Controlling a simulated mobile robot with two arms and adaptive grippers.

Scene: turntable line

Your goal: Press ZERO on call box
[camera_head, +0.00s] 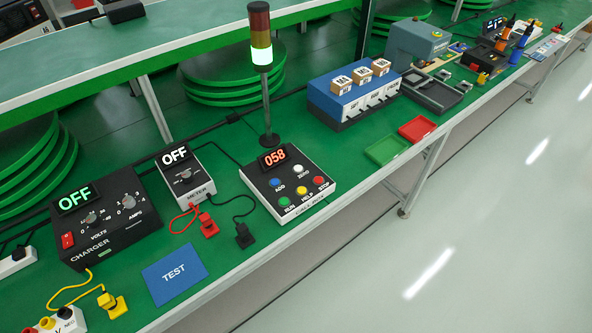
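The call box (285,184) sits on the green bench in the middle of the camera_head view. Green RUN (284,202), yellow HELP (302,191) and red STOP (318,181) buttons line the front. Neither of my grippers is in view, and nothing touches the buttons.
A signal tower (261,54), lit white-green at its lowest section, stands behind the call box. The meter (187,172) and charger (104,217) stand to the left, with loose leads. A blue TEST mat (174,274) lies in front. Red and green trays (417,129) are to the right.

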